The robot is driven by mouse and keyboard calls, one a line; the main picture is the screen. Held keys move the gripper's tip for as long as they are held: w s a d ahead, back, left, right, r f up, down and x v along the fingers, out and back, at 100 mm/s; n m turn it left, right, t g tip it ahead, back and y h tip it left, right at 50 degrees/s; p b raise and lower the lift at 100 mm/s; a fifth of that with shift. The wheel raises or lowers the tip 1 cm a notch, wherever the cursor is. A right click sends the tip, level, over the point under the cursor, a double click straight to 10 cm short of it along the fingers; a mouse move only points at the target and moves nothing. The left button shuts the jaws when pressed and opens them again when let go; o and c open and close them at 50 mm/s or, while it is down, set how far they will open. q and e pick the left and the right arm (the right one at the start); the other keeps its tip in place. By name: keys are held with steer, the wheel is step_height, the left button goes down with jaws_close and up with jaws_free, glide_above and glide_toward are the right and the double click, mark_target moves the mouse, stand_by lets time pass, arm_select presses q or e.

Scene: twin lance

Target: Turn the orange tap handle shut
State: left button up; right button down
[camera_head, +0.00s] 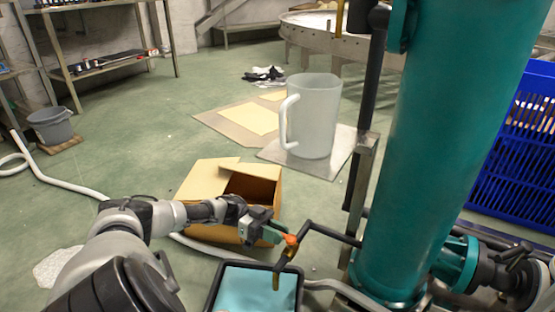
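The orange tap handle (291,239) sits on a thin dark pipe (332,234) that runs left from the large teal column. Below the handle a yellowish spout (276,281) points down over a dark-rimmed tub (212,287) with light blue liquid. My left gripper (276,234) reaches in from the left, with its fingertips right at the left side of the handle. The fingertips are small and partly overlap the handle, so I cannot tell whether they grip it. My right gripper is not in view.
The teal column (440,130) stands close on the right, with a blue crate (515,150) behind it. An open cardboard box (205,182) stands just behind my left gripper. A large white jug (315,110) stands farther back. A pale hose (70,187) crosses the floor.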

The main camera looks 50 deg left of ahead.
arm_select(q)
steer(key=o, duration=0.3)
steer(key=shift+o, duration=0.2)
steer(key=shift+a, duration=0.3)
steer(key=v, duration=1)
steer(key=shift+s, duration=0.1)
steer(key=shift+s, duration=0.1)
